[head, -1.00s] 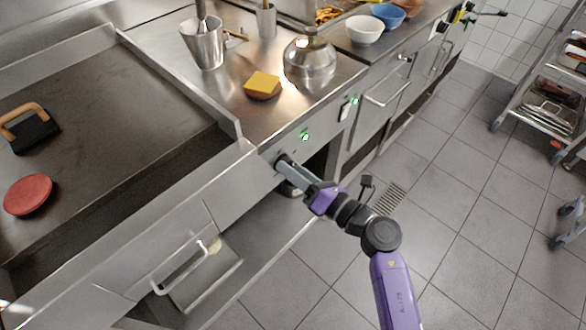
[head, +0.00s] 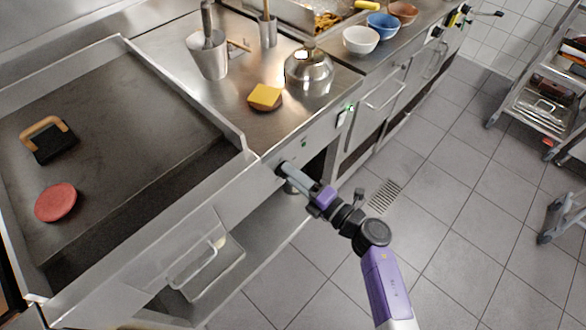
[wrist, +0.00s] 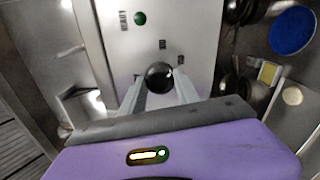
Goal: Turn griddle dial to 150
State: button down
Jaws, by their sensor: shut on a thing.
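The griddle (head: 125,115) is a wide dark plate with raised steel walls on the left of the head view. The griddle dial (wrist: 159,77) is a round black knob on the steel front panel (wrist: 162,48) in the wrist view. My gripper (wrist: 159,84) is shut on it, one pale finger on each side. In the head view my gripper (head: 281,168) meets the front panel just right of the griddle's corner, and hides the dial. A dim green lamp (wrist: 139,18) marked READY sits above the dial. I cannot read the dial's setting.
A press with a wooden handle (head: 47,138) and a red disc (head: 56,202) lie on the griddle. A kettle-like steel dome (head: 308,72), a yellow-topped sponge (head: 265,96) and a metal pot (head: 210,55) stand on the counter.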

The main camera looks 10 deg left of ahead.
jog(key=shift+m+p, duration=0.7)
jog(key=shift+m, duration=0.5)
jog(key=c, duration=0.9)
grip_release()
jog(key=p+v, duration=0.1)
jog(key=v, duration=0.6)
jog(key=shift+s+d, duration=0.25)
jog(key=shift+d, duration=0.1)
